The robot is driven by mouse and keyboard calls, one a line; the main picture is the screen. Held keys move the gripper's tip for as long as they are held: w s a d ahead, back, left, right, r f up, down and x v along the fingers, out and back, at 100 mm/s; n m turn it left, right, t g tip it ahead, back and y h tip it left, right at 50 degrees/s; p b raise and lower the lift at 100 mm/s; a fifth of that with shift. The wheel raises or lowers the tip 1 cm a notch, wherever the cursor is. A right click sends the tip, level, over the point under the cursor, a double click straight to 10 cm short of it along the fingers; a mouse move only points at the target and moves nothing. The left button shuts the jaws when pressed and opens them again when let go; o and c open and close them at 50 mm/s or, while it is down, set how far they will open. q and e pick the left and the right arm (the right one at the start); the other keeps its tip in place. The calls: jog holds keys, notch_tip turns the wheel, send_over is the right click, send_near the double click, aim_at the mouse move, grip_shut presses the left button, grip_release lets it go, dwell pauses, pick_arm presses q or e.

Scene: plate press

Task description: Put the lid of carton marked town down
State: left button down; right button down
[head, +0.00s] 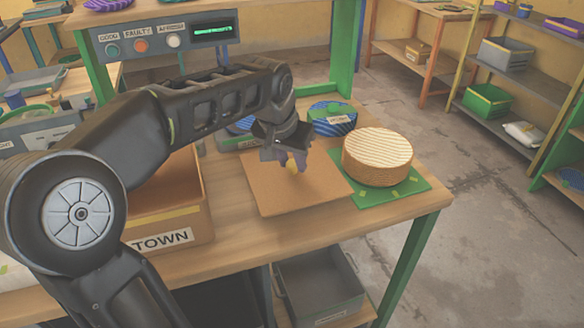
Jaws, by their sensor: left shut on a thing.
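The open cardboard carton marked TOWN (160,237) stands on the bench at the left, partly hidden by my left arm. A flat square cardboard lid (262,198) is to the right of the carton, level, with a small yellow part (291,168) at its middle. My left gripper (291,163) is shut on the lid at that middle part, from above. I cannot tell whether the lid rests on the bench or hangs just above it. My right gripper is not in view.
A round ribbed pale stack (377,157) stands on a green mat (420,184) right of the lid. A blue striped round item (332,119) with a label is behind. A panel with buttons (165,42) stands at the back. A grey bin (318,285) is below the bench.

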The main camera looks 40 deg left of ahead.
pick_arm(q)
notch_tip(320, 180, down, 2)
jog(key=shift+f, duration=0.1)
jog(key=shift+f, duration=0.1)
jog(key=c, duration=1.1)
grip_release()
